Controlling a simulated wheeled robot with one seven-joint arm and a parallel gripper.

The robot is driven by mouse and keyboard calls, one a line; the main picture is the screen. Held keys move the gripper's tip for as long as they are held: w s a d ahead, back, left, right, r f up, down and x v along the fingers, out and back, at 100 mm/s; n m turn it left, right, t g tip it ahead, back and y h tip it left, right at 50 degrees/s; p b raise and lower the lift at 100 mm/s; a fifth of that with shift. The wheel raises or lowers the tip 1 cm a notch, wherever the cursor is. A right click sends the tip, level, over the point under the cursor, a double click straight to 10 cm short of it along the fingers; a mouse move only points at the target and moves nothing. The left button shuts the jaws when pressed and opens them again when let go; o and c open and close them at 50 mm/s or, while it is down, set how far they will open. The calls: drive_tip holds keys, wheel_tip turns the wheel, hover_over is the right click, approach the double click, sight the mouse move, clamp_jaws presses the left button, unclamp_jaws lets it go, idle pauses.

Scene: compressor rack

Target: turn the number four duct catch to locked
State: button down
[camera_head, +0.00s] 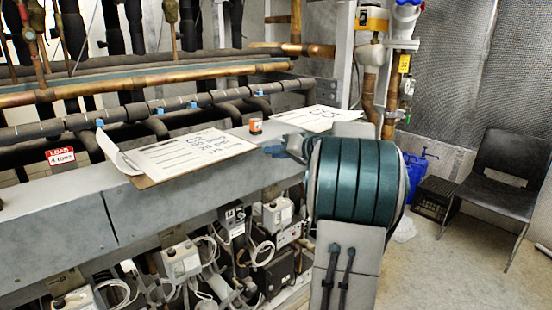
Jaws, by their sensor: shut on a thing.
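My gripper (283,149) shows only in part, as a small dark teal shape at the upper front edge of the long grey duct (60,222), just left of my large arm link. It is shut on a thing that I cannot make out. My own arm hides much of that spot. I cannot pick out the number four duct catch or read its position. A small orange and black piece (255,127) stands on the duct top, a little behind and left of my gripper, apart from it.
A clipboard with papers (185,155) lies on the duct to the left, and more papers (318,118) lie behind my arm. Copper and dark pipes (150,90) run behind. Valve boxes and cables (180,260) hang below. A black chair (505,165) stands at right, with open floor before it.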

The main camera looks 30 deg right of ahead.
drive_tip(key=shift+d+f+m+t+y+b, duration=0.2)
drive_tip(key=shift+m+t+y+b, duration=0.65)
drive_tip(key=shift+m, duration=1.35)
drive_tip(key=shift+a+f+m+t+y+b, duration=0.1)
drive_tip(key=shift+f+m+t+y+b, duration=0.35)
drive_tip(key=shift+m+b, duration=1.2)
drive_tip(key=shift+d+f+m+t+y+b, duration=0.1)
drive_tip(key=shift+m+t+y+b, duration=0.45)
drive_tip(key=shift+m, duration=2.2)
drive_tip(key=shift+t, duration=0.25)
drive_tip(key=c, duration=1.3)
unclamp_jaws()
drive_tip(key=v, duration=1.4)
drive_tip(key=shift+b, duration=0.45)
